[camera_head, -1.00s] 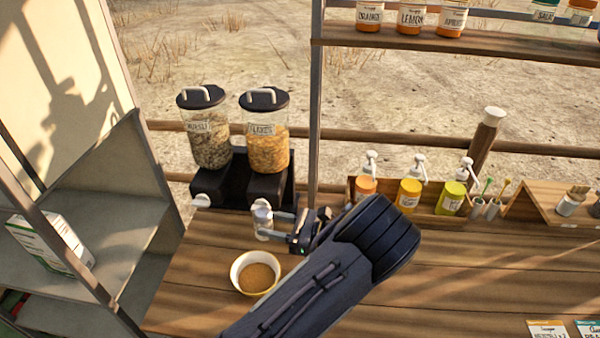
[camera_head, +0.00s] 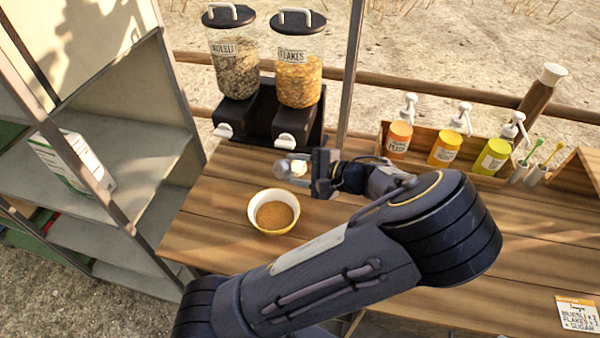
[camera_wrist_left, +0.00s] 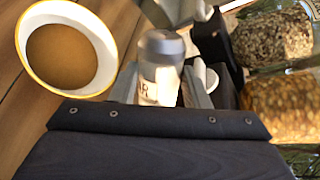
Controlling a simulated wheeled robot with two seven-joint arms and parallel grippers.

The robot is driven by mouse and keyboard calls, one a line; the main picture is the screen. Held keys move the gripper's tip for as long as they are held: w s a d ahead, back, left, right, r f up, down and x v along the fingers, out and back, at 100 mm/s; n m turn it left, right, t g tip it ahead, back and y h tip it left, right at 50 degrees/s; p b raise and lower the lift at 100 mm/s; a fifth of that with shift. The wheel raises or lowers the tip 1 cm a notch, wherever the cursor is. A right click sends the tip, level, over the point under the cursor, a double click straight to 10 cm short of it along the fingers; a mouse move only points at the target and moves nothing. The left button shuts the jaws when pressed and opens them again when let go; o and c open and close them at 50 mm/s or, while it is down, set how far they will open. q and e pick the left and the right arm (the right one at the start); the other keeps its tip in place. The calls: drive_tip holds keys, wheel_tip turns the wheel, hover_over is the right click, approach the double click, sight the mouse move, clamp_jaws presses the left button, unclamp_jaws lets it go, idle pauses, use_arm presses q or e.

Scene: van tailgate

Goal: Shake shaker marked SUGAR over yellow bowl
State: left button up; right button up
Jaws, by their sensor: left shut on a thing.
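My left gripper (camera_head: 307,174) is shut on a small shaker (camera_head: 298,168) with a grey cap and a pale label. In the left wrist view the shaker (camera_wrist_left: 160,82) sits between the fingers, and only part of its lettering shows, so the full word cannot be read. It looks tilted in the head view, cap toward the left. The yellow-rimmed bowl (camera_head: 254,208), white inside with brown contents, stands on the wooden counter just below and left of the shaker in the head view. The bowl (camera_wrist_left: 101,62) is left of the shaker in the left wrist view. My right gripper is out of view.
Muesli (camera_head: 232,70) and flakes (camera_head: 298,75) dispensers stand behind the bowl. Pump bottles, including an orange one (camera_head: 398,140), stand in a wooden rack at the right. A paper order card (camera_head: 578,314) lies at lower right. A shelf with a carton (camera_head: 75,160) is left.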

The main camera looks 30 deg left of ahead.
use_arm(q)
drive_tip(key=s+n+t+b, duration=0.1)
drive_tip(key=n+t+b, duration=0.1)
drive_tip(key=b, duration=0.2)
drive_tip(key=s+n+t+h+b, duration=0.1)
drive_tip(key=n+t+b, duration=0.1)
drive_tip(key=n+b, duration=0.1)
drive_tip(key=s+f+n+t+b, duration=0.1)
drive_tip(key=n+t+b, duration=0.1)
drive_tip(key=b, duration=0.3)
drive_tip(key=shift+s+a+n+b, duration=0.3)
drive_tip(key=shift+s+a+n, duration=0.1)
drive_tip(key=shift+n, duration=0.1)
wheel_tip(320, 180, up, 5)
drive_tip(key=p, duration=0.5)
wheel_tip(320, 180, down, 5)
drive_tip(key=b, duration=0.4)
